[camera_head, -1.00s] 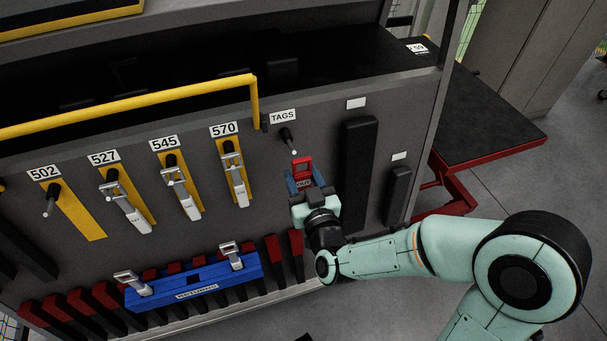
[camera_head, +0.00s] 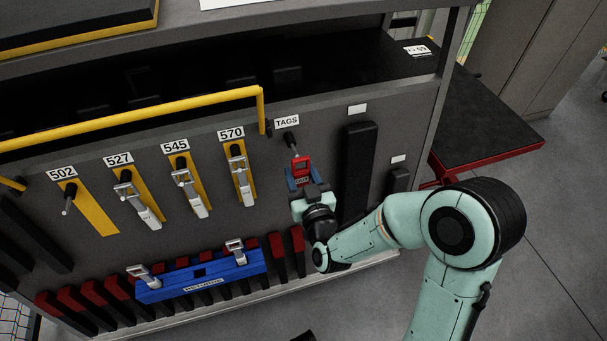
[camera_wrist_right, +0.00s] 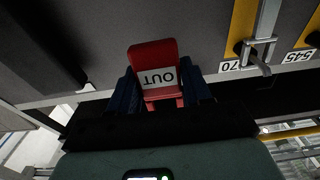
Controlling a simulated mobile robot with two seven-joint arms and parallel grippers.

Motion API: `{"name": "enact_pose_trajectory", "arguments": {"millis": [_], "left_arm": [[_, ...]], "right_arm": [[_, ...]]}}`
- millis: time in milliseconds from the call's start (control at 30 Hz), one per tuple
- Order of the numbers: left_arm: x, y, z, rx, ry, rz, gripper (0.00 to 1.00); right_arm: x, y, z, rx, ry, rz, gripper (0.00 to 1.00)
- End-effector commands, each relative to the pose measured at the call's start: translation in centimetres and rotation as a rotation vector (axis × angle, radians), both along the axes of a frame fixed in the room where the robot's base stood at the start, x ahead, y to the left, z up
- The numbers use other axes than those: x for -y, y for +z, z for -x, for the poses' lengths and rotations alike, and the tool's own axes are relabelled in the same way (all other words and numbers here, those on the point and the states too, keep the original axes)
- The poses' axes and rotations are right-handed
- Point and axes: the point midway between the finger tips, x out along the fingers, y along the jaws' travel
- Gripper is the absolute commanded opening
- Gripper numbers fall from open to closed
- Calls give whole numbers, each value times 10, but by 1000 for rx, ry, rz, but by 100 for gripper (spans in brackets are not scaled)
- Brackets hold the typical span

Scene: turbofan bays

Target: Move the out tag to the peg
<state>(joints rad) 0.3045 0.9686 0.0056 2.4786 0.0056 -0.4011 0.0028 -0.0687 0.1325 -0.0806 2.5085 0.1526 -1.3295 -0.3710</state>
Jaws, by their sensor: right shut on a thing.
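The red out tag (camera_head: 301,164) has a white label reading OUT, which shows upside down in the right wrist view (camera_wrist_right: 158,77). My right gripper (camera_head: 302,181) is shut on its lower part, with a blue finger on each side. The tag is in front of the panel, just below and beside the tip of the dark peg (camera_head: 290,141) under the TAGS label. I cannot tell whether the tag touches that peg. Another peg (camera_head: 69,198), under label 502, is bare on its yellow strip. My left gripper is not in view.
Metal tools hang on the pegs under 527 (camera_head: 138,205), 545 (camera_head: 189,192) and 570 (camera_head: 243,180). A blue RETURNS tray (camera_head: 200,279) sits below, among several red-topped black slots. A yellow rail (camera_head: 130,120) runs above the labels. A black vertical bar (camera_head: 357,170) stands right of the tag.

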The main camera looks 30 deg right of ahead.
Motion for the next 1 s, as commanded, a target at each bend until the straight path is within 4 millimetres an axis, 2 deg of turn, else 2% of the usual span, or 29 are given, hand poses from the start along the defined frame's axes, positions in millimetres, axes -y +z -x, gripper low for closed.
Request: {"name": "enact_pose_trajectory", "arguments": {"millis": [67,767,1000], "left_arm": [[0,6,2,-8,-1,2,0],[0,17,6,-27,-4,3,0],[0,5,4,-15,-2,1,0]], "right_arm": [[2,1,-5,-3,-1,0,19],[11,-3,-46,0,0,1,19],[14,-13,-56,0,0,0,19]]}}
